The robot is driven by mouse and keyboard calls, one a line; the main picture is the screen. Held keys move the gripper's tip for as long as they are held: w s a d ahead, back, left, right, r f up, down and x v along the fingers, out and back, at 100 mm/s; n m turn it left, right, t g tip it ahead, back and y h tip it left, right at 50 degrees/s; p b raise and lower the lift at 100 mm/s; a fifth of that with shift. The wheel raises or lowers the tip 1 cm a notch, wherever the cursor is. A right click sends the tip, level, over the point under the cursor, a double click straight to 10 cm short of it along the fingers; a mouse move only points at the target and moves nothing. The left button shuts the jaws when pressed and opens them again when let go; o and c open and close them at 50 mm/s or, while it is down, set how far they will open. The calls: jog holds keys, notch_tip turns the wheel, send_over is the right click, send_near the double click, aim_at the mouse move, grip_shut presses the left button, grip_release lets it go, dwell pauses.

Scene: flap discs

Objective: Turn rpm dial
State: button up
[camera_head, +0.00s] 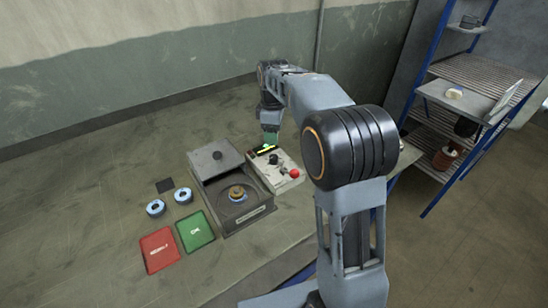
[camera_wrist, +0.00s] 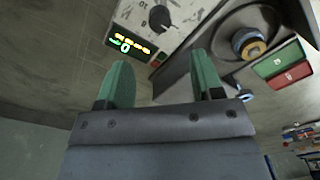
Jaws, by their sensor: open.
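The rpm dial (camera_wrist: 159,17) is a black round knob on a light control box, near the top of the wrist view. A lit green and yellow display (camera_wrist: 129,45) sits beside it on the same box. The fingertips point toward the box and are apart from the dial. In the head view my gripper (camera_head: 270,137) is at the box's far end.
A grey machine with an open lid (camera_head: 215,158) and a round disc inside stands left of the box. Two blue-rimmed discs (camera_head: 183,196), a red tray (camera_head: 160,250) and a green tray (camera_head: 195,232) lie nearby. The bench's left side is clear. A blue-framed shelf stands right.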

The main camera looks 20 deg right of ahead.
aim_at(274, 157)
notch_tip(274, 157, down, 10)
jog(key=shift+f, duration=0.1)
dwell(0.4)
jog(key=shift+c, duration=0.2)
jog(key=c, duration=0.9)
